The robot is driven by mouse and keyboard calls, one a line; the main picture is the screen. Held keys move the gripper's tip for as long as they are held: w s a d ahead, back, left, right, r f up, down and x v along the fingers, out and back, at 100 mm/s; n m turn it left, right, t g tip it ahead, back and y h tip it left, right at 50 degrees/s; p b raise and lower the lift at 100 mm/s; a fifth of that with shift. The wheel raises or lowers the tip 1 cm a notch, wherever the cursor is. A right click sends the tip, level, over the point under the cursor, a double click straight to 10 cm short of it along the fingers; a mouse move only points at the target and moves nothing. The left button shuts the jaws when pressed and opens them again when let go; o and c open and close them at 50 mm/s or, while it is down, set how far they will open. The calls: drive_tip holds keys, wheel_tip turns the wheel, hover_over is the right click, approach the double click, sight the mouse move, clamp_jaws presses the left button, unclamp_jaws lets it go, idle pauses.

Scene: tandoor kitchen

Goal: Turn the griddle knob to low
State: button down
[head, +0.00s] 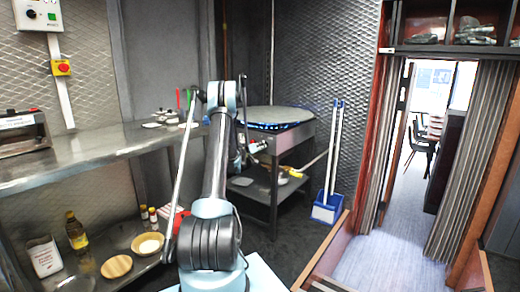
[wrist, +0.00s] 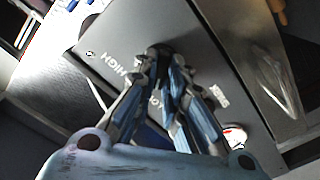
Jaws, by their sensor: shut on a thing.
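My gripper (head: 256,148) is at the front of this stand in the head view. In the wrist view, my gripper (wrist: 162,60) is shut on the griddle knob, at the grey control panel (wrist: 205,50). The knob is mostly hidden between the dark fingertips, so its pointer cannot be read. The panel carries the printed word HIGH (wrist: 117,63) left of the fingers. Other lettering is partly covered by the fingers.
A steel counter (head: 100,160) with a lower shelf runs along the left, holding bottles and a round wooden board (head: 117,266). A blue dustpan (head: 326,210) with upright handles stands right of the griddle stand. A doorway opens farther right.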

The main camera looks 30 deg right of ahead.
drive_tip(key=shift+w+a, duration=0.1)
drive_tip(key=c, duration=1.6)
unclamp_jaws()
drive_tip(key=shift+c, duration=0.2)
drive_tip(key=v, duration=1.2)
drive_tip(key=shift+f, duration=0.15)
